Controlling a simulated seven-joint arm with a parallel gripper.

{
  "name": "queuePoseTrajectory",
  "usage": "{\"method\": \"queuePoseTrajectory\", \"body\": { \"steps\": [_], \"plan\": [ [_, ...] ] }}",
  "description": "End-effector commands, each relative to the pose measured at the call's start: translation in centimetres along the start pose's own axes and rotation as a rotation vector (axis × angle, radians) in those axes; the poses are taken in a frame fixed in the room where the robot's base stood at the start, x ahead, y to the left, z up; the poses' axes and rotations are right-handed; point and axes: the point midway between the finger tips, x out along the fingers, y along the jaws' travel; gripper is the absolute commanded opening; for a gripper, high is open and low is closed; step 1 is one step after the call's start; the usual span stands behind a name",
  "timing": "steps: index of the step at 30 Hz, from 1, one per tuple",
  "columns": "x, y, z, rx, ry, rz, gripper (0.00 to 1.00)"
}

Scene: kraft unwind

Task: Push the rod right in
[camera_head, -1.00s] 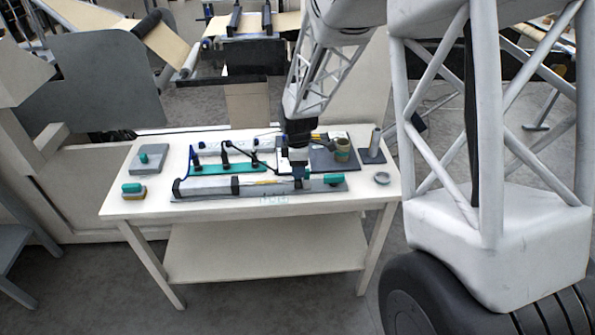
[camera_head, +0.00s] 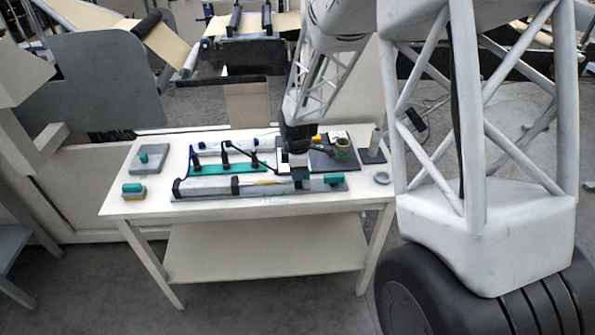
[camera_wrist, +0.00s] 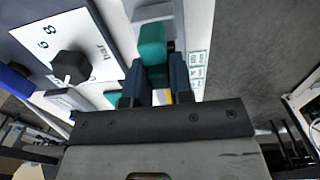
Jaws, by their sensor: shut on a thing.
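A long grey holder (camera_head: 210,188) lies along the front of the table, with a pale tube-like body and dark bands. A teal piece (camera_head: 333,179) shows at its right end, just right of my gripper (camera_head: 300,182). In the wrist view a teal block (camera_wrist: 153,45) stands between the dark fingers of my gripper (camera_wrist: 156,78), which is shut on it; I take it as the rod's handle.
Behind the holder is a teal-based fixture (camera_head: 222,168) with black knobs. A dial panel (camera_wrist: 68,48) lies beside my gripper. A cup-like roll (camera_head: 343,150), an upright post (camera_head: 376,138) and a ring (camera_head: 382,178) are to the right. A teal-topped block (camera_head: 133,191) is left.

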Motion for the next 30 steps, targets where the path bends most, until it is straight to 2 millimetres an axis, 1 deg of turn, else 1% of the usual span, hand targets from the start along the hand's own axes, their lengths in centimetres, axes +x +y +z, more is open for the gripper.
{"method": "queuePoseTrajectory", "body": {
  "steps": [8, 11, 14, 20, 30],
  "plan": [
    [0.0, 0.0, -0.3, -0.001, 0.0, 0.0, 0.0],
    [0.0, 0.0, -0.9, -0.002, 0.0, 0.0, 0.0],
    [-0.1, 0.0, -1.9, -0.002, 0.0, 0.001, 0.0],
    [0.0, 0.0, -5.1, -0.004, 0.0, 0.0, 0.0],
    [0.0, -0.1, -12.1, -0.004, 0.0, 0.0, 0.0]
  ]
}}
